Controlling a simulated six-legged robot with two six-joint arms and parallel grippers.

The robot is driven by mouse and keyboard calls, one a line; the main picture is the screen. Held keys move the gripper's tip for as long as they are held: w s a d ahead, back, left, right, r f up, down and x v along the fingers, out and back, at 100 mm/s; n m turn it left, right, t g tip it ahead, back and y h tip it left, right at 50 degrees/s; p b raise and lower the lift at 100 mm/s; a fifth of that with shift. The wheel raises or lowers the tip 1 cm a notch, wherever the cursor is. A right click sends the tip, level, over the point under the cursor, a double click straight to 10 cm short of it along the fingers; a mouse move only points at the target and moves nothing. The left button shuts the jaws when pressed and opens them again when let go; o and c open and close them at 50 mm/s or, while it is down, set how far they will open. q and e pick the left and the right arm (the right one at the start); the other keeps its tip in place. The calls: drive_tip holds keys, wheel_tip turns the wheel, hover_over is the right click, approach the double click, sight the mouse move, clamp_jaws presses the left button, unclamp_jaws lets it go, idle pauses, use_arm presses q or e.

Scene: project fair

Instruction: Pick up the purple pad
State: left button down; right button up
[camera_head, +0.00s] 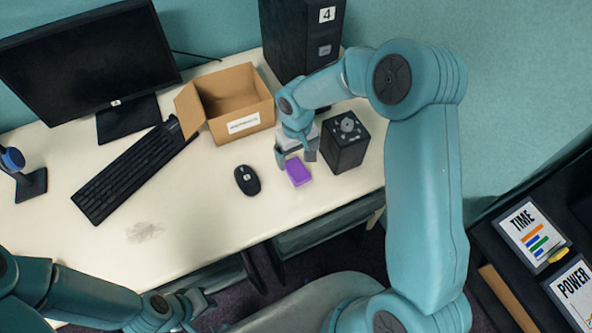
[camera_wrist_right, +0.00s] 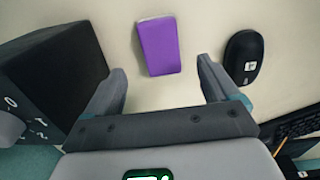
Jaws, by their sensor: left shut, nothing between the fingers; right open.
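My left gripper (camera_head: 196,307) is shut and empty, low at the front of the desk.
A black box (camera_head: 345,152) stands close right of the right gripper. The black mouse (camera_head: 247,180) is to the left. An open cardboard box (camera_head: 238,105), keyboard (camera_head: 135,170), monitor (camera_head: 90,60) and black tower (camera_head: 290,40) stand further back. The desk front is mostly clear.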

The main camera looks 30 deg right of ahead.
sight(296, 169)
drive_tip(key=shift+s+d+f, duration=0.15)
drive_tip(key=shift+f, duration=0.7)
drive_tip(key=f, duration=0.3)
drive_tip(key=f+p, duration=0.1)
drive_tip(key=shift+a+f, duration=0.25)
drive_tip(key=shift+f, duration=0.45)
drive_tip(key=c, duration=1.1)
